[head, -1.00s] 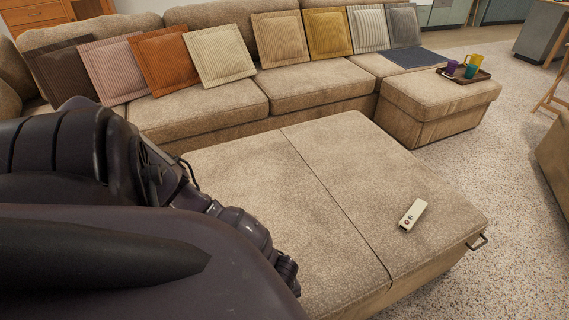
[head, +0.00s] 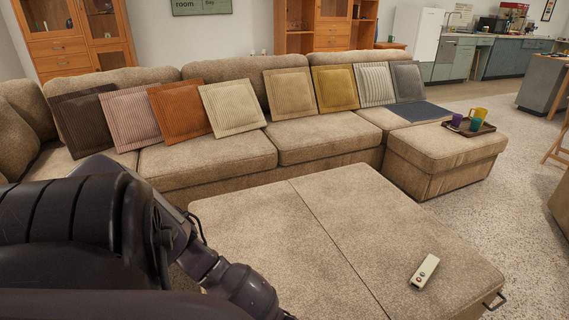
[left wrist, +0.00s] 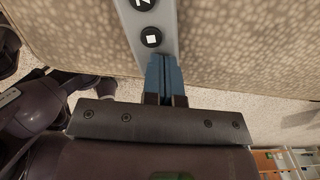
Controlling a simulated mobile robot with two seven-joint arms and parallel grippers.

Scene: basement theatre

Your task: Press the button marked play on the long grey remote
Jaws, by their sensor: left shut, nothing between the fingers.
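The long grey remote (left wrist: 161,20) shows in the left wrist view, lying on beige upholstery and cut off by the top edge. It has a round black button with a white square (left wrist: 151,37), and above that a second black button (left wrist: 143,4) whose white mark is only partly in view. My left gripper (left wrist: 163,60) is shut and empty, its blue fingertips over the near end of the remote, below the square button. I cannot tell whether they touch it. In the head view my left arm hides that area. My right gripper is not in view.
A short cream remote (head: 424,271) lies on the right part of the beige ottoman (head: 330,215). A sofa (head: 205,158) with several cushions stands behind. A tray (head: 487,129) with cups sits on the footstool (head: 440,147). The ottoman's middle is clear.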

